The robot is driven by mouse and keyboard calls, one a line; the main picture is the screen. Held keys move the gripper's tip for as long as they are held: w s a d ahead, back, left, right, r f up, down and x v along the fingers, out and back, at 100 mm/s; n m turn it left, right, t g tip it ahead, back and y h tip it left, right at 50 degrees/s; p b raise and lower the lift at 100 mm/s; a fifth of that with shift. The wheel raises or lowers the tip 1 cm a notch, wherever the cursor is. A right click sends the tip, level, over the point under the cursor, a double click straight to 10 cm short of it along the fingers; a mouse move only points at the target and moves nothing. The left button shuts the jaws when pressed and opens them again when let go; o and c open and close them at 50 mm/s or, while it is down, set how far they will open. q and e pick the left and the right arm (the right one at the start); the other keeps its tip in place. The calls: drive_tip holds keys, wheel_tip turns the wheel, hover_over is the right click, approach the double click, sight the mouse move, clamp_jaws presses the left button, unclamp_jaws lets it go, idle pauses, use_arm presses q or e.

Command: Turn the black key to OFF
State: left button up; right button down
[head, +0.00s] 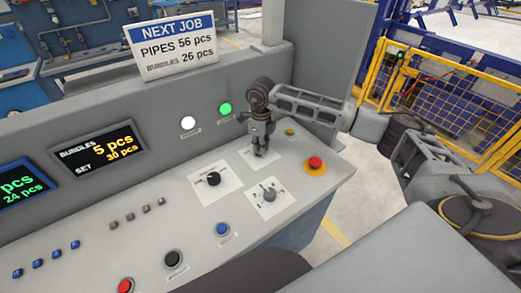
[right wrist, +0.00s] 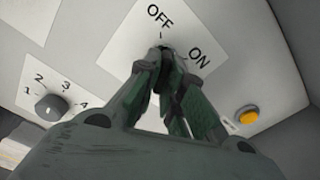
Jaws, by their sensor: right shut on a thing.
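The key switch's white OFF/ON plate (head: 243,157) is at the back right of the grey console. It also shows in the right wrist view (right wrist: 205,27), with OFF above the fingertips and ON to their right. My right gripper (head: 260,150) reaches down onto this plate. In the right wrist view its fingertips (right wrist: 163,56) are closed together at the middle of the plate, shut on the black key. The fingers hide nearly all of the key, so I cannot tell exactly which mark it points to. My left gripper is not in view.
Near the plate are a black selector knob (head: 213,178), a grey selector knob (head: 268,194), a red emergency button (head: 316,163) and a yellow button (right wrist: 247,115). White (head: 188,123) and green (head: 225,109) lamps stand behind. A NEXT JOB sign (head: 176,46) tops the console.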

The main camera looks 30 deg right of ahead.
drive_tip(key=shift+w+d+n+b, duration=0.1)
drive_tip(key=shift+n+b, duration=0.55)
drive_tip(key=shift+n, duration=0.85)
drive_tip(key=shift+n+b, duration=0.45)
drive_tip(key=shift+n, duration=0.05)
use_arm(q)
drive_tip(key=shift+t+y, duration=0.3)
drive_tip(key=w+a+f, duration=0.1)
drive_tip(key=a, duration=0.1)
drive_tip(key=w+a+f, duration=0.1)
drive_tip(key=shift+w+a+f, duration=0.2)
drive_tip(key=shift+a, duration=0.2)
use_arm(e)
drive_tip(key=shift+r, duration=0.1)
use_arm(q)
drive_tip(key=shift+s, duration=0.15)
